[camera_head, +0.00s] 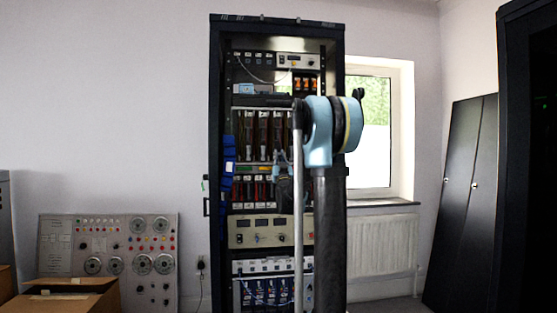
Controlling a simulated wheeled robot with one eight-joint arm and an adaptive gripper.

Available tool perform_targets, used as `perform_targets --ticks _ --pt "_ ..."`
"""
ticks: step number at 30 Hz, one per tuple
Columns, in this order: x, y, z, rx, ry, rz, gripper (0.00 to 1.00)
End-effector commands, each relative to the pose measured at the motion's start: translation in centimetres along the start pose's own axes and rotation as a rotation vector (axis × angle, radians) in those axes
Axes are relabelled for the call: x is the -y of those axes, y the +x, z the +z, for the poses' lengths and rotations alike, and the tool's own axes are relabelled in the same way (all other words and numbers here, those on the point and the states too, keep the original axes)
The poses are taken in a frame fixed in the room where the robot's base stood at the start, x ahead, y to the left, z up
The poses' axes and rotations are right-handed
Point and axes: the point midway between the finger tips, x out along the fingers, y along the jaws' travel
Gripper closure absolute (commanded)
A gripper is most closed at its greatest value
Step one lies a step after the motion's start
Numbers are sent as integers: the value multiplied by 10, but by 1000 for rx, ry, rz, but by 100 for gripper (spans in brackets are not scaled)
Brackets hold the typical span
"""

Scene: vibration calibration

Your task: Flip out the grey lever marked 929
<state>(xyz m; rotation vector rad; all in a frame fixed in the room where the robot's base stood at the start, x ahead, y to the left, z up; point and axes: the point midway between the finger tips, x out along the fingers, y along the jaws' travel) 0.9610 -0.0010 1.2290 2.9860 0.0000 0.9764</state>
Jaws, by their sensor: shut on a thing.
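A tall dark equipment rack (216,110) stands open in the middle of the view. It holds a row of upright modules (249,135), with a lower strip of small lever-like parts (247,190) beneath them. My gripper (283,167) is small in the picture, in front of this strip, left of my arm's pole. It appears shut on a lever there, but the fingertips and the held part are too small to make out. No number 929 can be read, so I cannot tell which lever bears it. My arm hides the rack's right side.
A beige meter panel (243,233) and cabled units (252,291) sit lower in the rack. A control console (110,250) and a cardboard box (68,298) stand at left. A window (372,130), radiator (385,255) and leaning dark panels (463,200) are at right.

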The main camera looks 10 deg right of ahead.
Motion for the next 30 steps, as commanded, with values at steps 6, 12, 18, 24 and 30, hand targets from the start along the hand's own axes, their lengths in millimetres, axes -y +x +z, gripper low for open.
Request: perform_targets --ticks 6,12,18,24,30 --pt "0 0 6 -27 0 0 100" --pt "0 1 8 -32 0 0 100" --pt "0 2 10 -30 0 0 100" --pt "0 1 8 -33 0 0 64" --pt "0 -1 4 -37 0 0 64"
